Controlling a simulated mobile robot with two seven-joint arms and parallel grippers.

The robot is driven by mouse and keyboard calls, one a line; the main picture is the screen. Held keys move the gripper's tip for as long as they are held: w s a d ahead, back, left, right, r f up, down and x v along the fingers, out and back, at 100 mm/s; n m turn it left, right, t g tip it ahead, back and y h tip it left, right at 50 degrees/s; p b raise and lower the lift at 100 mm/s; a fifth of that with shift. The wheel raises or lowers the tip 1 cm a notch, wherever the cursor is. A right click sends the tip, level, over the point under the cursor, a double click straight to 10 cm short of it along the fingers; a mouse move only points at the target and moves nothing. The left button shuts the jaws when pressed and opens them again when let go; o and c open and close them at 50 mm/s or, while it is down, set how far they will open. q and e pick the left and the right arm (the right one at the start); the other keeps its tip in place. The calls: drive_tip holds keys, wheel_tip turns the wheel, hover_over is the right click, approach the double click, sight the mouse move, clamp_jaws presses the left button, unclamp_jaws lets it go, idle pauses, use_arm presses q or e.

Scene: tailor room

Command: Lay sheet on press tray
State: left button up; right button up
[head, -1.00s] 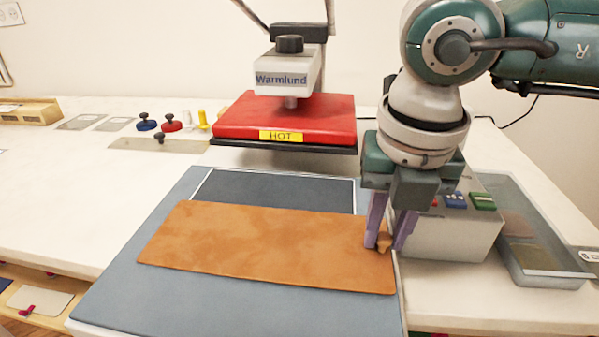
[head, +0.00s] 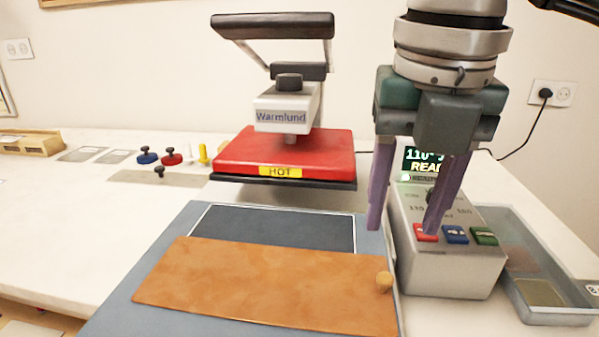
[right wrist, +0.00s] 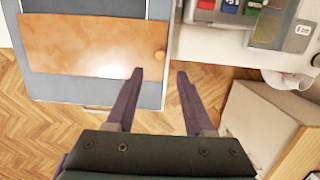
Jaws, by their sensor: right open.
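The brown sheet (head: 265,285) lies flat across the blue-grey press tray (head: 165,262), covering the front part of the dark panel (head: 275,228) with the white outline. My left gripper is not in view.
The red press head (head: 285,152), labelled HOT, stands behind the tray. A control box (head: 450,265) with red, blue and green buttons stands right of the tray, close to my right fingers. A grey bin (head: 540,290) is farther right.

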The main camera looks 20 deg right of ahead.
drive_tip(key=shift+s+a+r, duration=0.1)
drive_tip(key=shift+r, duration=0.65)
drive_tip(key=shift+s+a+r, duration=0.1)
drive_tip(key=shift+r, duration=0.6)
